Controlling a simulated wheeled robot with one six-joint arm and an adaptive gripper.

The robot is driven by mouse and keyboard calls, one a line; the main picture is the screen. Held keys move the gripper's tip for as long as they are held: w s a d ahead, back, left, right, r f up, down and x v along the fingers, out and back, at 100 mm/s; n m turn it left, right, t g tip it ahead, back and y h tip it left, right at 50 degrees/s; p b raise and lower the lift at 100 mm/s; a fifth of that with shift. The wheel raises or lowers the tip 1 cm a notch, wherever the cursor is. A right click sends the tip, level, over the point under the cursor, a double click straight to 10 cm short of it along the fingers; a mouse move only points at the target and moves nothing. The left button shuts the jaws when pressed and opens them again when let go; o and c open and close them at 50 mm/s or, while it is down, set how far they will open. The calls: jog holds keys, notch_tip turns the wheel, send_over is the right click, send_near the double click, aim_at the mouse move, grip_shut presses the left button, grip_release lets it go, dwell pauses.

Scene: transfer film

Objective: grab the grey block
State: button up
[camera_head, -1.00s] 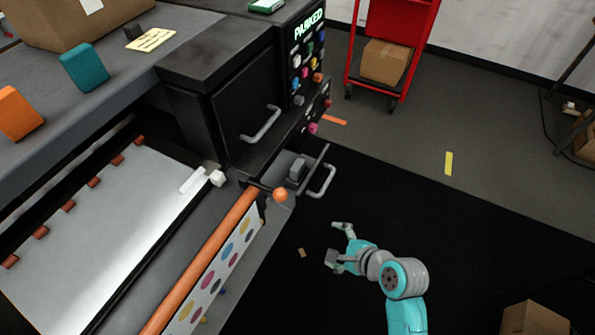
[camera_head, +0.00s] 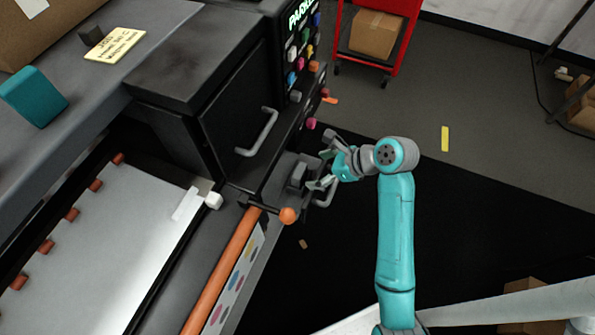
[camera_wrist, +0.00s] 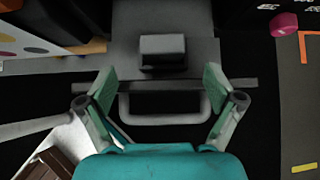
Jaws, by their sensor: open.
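The grey block (camera_head: 297,174) sits on the pulled-out drawer (camera_head: 268,192) at the front of the dark machine. In the wrist view the grey block (camera_wrist: 163,52) is near the top centre, ahead of my fingers and roughly midway between them. My gripper (camera_head: 322,166) is open and empty, just right of the block in the head view. In the wrist view my gripper (camera_wrist: 158,73) has its two fingertips spread apart on either side, short of the block. The drawer's handle (camera_wrist: 165,121) lies below, between the fingers.
A cabinet door with a handle (camera_head: 258,134) stands above and left of the drawer. Coloured knobs, including a pink one (camera_head: 311,123), line the panel. An orange roller with a ball end (camera_head: 288,215) is just below the drawer. Open dark floor lies to the right.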

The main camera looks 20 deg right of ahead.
aim_at(303, 171)
jog(key=shift+x, duration=3.9)
jog(key=shift+w+d, duration=0.15)
jog(key=shift+c, duration=0.3)
jog(key=c, duration=1.2)
